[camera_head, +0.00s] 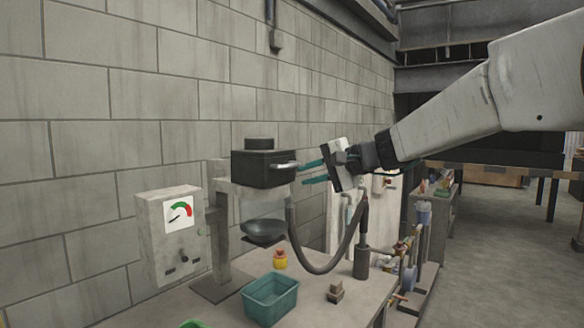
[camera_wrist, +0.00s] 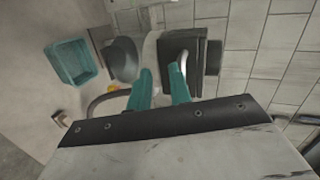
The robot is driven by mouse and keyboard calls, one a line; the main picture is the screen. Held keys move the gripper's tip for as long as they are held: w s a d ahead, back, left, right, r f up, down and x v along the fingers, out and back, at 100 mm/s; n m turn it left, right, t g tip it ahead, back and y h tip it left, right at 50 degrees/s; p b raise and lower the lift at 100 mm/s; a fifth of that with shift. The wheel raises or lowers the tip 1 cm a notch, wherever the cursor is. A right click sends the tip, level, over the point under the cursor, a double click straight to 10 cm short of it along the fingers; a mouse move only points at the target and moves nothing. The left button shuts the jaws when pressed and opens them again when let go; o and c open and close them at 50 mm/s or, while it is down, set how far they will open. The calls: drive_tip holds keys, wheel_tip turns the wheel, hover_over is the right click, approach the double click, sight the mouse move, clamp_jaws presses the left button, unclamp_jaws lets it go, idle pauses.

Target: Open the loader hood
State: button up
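The loader hood looks to be the dark box (camera_head: 262,168) with a round cap, on top of the grey stand. A bright metal handle (camera_head: 285,166) sticks out of its right side. In the wrist view the dark box (camera_wrist: 186,52) and its curved handle (camera_wrist: 184,66) lie just beyond the fingertips. My gripper (camera_head: 301,173) has two teal fingers with a gap between them and nothing held. It also shows in the wrist view (camera_wrist: 160,68). The upper finger in the head view is close to the handle's end; I cannot tell whether they touch.
A grey gauge box (camera_head: 170,235) stands left of the stand. Below the hood are a dark bowl (camera_head: 263,230), a red and yellow button (camera_head: 280,258) and a teal bin (camera_head: 270,298). A dark hose (camera_head: 325,265) curves below my gripper. A block wall stands behind.

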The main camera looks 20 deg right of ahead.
drive_tip(key=m+t, duration=0.2)
approach(295, 166)
drive_tip(key=r+x, duration=0.1)
drive_tip(key=x, duration=0.6)
drive_tip(key=f+x, duration=0.1)
drive_tip(key=x, duration=0.1)
drive_tip(key=shift+w+a, duration=0.2)
drive_tip(key=shift+a, duration=0.05)
drive_tip(key=shift+w+a+f, duration=0.15)
drive_tip(key=shift+w+a, duration=0.2)
drive_tip(key=shift+w, duration=0.05)
clamp_jaws()
